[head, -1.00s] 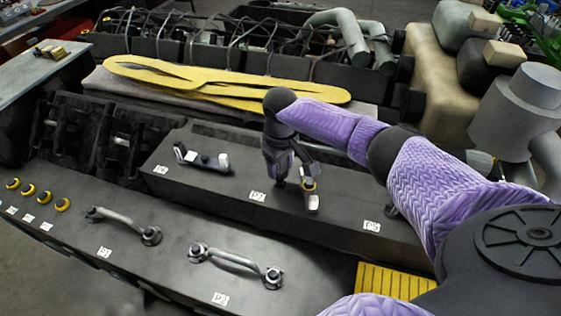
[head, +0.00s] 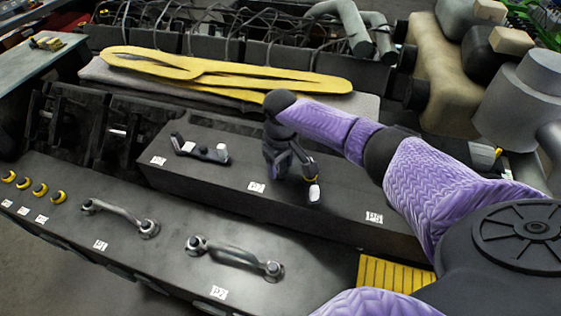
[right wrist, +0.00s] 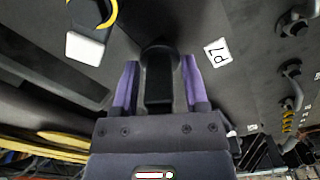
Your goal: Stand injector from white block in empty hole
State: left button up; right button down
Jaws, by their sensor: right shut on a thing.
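My right gripper (head: 278,170) is low over the dark bench top, near the middle printed label. In the right wrist view its two purple fingers (right wrist: 159,66) are shut on a dark, round-ended thing (right wrist: 158,85), which looks like the injector. Its lower end and whether it touches the bench cannot be told. A dark part with a white block-like end (head: 314,193) stands just right of the gripper. In the right wrist view this white end (right wrist: 85,48) has a yellow ring (right wrist: 107,12) beside it. No empty hole can be made out. My left gripper is not in view.
A dark rocker-like part (head: 200,150) with pale ends lies left on the same bench. Two metal pipes (head: 120,217), (head: 235,254) lie on the nearer, lower bench, with several yellow rings (head: 40,189) at its left. Yellow gaskets (head: 220,72) lie behind.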

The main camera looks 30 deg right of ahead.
jog(key=shift+f+b, duration=0.35)
jog(key=shift+f, duration=0.25)
grip_release()
jog(key=shift+r, duration=0.1)
notch_tip(320, 180, up, 10)
jog(key=shift+f+p, duration=0.1)
jog(key=shift+p, duration=0.5)
